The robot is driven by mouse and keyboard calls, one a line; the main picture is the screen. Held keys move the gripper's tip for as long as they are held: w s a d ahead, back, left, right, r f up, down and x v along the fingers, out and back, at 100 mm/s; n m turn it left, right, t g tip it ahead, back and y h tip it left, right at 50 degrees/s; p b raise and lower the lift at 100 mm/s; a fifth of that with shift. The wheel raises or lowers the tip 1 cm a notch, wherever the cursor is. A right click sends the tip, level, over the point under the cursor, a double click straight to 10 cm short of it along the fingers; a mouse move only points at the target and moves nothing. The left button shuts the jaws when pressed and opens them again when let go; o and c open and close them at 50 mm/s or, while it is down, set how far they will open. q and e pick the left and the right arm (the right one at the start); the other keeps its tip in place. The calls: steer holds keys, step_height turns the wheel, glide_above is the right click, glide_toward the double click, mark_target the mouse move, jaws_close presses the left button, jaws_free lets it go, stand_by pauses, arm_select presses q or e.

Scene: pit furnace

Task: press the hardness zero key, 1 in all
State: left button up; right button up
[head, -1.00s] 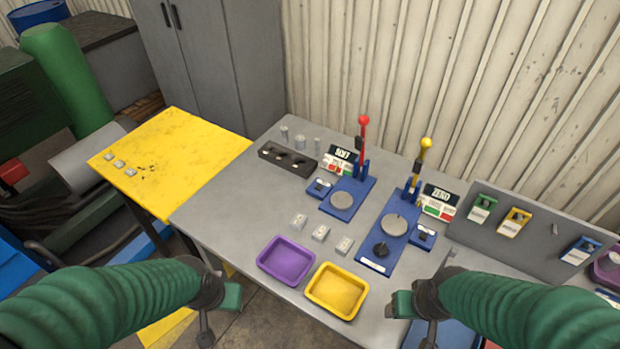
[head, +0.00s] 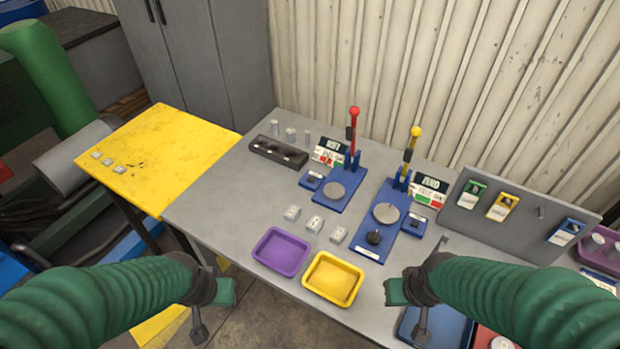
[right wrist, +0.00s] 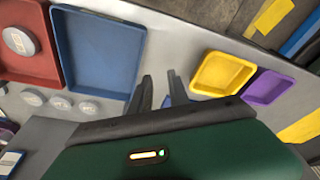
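Two blue testers stand on the grey bench. The left one (head: 340,190) has a red-knobbed lever, the right one (head: 372,251) a yellow-knobbed lever. Each has a small blue key box beside it: a left key box (head: 311,180) and a right key box (head: 415,225). Small displays stand behind, a left display (head: 330,150) and a right display (head: 430,188); their lettering is too blurred to read surely. My right gripper (head: 422,320) is over the bench's front edge, apart from the keys. Its fingers (right wrist: 158,92) are spread and empty. My left gripper (head: 198,325) hangs before the bench; its opening is unclear.
A purple tray (head: 281,252) and a yellow tray (head: 333,279) lie at the front, with several small grey blocks (head: 315,224) behind them. A blue tray (right wrist: 97,50) and a red tray (right wrist: 28,65) lie near my right gripper. A tag board (head: 480,225) stands at right.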

steer(key=shift+a, duration=0.15)
jaws_close()
steer(key=shift+d, duration=0.2)
steer(key=shift+d, duration=0.2)
steer(key=shift+a, duration=0.25)
steer(key=shift+d, duration=0.1)
